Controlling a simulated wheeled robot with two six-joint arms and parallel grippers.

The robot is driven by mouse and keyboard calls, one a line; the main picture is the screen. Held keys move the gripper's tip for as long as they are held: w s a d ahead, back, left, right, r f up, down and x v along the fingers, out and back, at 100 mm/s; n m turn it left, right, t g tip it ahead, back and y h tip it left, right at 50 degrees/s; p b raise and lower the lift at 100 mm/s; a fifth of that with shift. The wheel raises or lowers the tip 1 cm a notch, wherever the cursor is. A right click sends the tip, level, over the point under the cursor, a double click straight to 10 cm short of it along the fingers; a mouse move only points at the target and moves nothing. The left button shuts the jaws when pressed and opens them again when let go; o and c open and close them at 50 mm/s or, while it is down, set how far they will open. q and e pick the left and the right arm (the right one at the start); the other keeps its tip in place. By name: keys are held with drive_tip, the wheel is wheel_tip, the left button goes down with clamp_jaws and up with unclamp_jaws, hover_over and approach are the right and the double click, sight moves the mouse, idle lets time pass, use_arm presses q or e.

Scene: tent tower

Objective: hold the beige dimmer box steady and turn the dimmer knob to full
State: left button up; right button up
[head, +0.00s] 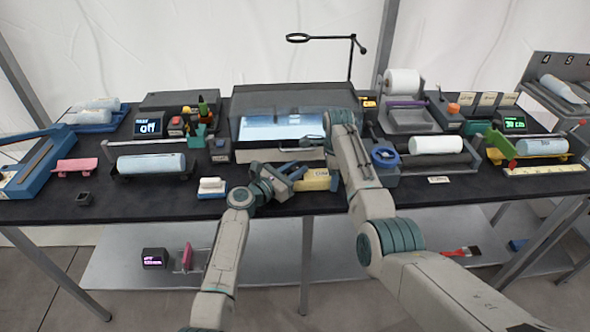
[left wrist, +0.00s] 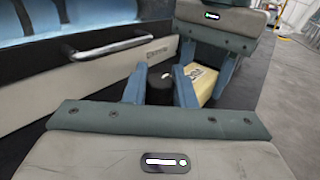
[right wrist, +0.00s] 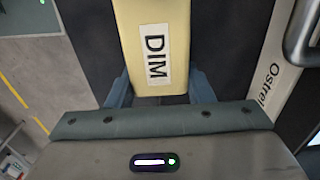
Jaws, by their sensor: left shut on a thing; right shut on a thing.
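The beige dimmer box (head: 316,180), labelled DIM, lies near the table's front edge. In the right wrist view the box (right wrist: 152,45) runs between the fingers of my right gripper (right wrist: 158,92), which is shut on it. In the head view my right arm hides most of that gripper. My left gripper (head: 292,173) is at the left end of the box. In the left wrist view its fingers (left wrist: 159,88) are on either side of the black dimmer knob (left wrist: 158,84), shut on it. A small white mark shows on the knob; its exact setting cannot be read.
A large grey cabinet (head: 245,105) with a lit window and a front handle (left wrist: 110,46) stands close behind the box. A white block on a blue base (head: 211,187) sits to the left.

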use_arm(q)
drive_tip(key=shift+g, duration=0.3)
drive_tip(key=m+g+h, duration=0.2)
drive_tip(key=m+g, duration=0.1)
drive_tip(key=shift+w+h, duration=0.1)
drive_tip(key=shift+h, duration=0.3)
drive_tip(key=shift+m+g+h, duration=0.6)
drive_tip(key=shift+m+g, duration=0.3)
drive_tip(key=shift+g, duration=0.5)
drive_tip(key=o, duration=0.9)
drive_tip(key=shift+o, duration=0.2)
drive_tip(key=shift+a, duration=0.1)
drive_tip(key=v, duration=0.7)
drive_tip(key=shift+s+a, duration=0.2)
